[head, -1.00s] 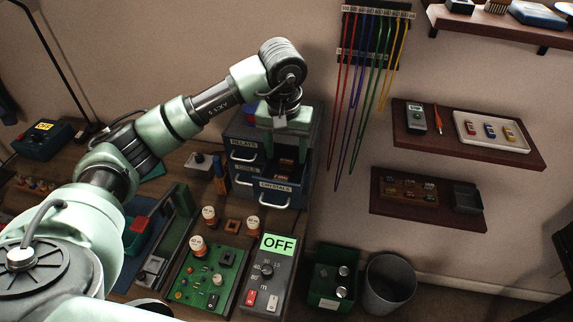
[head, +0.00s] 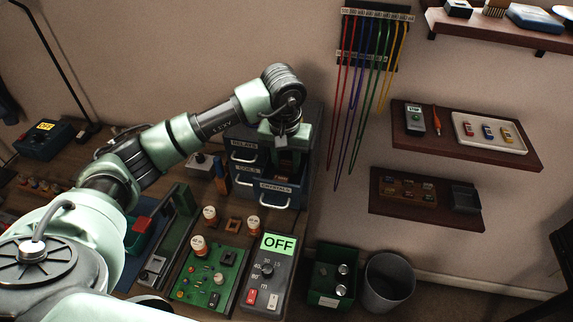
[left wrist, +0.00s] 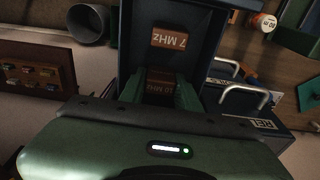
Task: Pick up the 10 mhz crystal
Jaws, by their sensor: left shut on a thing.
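The 10 MHz crystal (left wrist: 160,86) is a small brown block in the left wrist view, its label partly shaded. It is between the fingers of my left gripper (left wrist: 159,95), which is shut on it. A second brown block, the 7 MHz crystal (left wrist: 169,38), lies beside it in the open crystals drawer (left wrist: 213,45). My right gripper is not in view.
The dark drawer cabinet (head: 243,141) stands against the wall, with relays and coils drawers above. A grey box marked OFF (head: 270,270) and a green circuit board (head: 208,275) are in front. Shelves (head: 465,135) hang at right, above a waste bin (head: 388,283).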

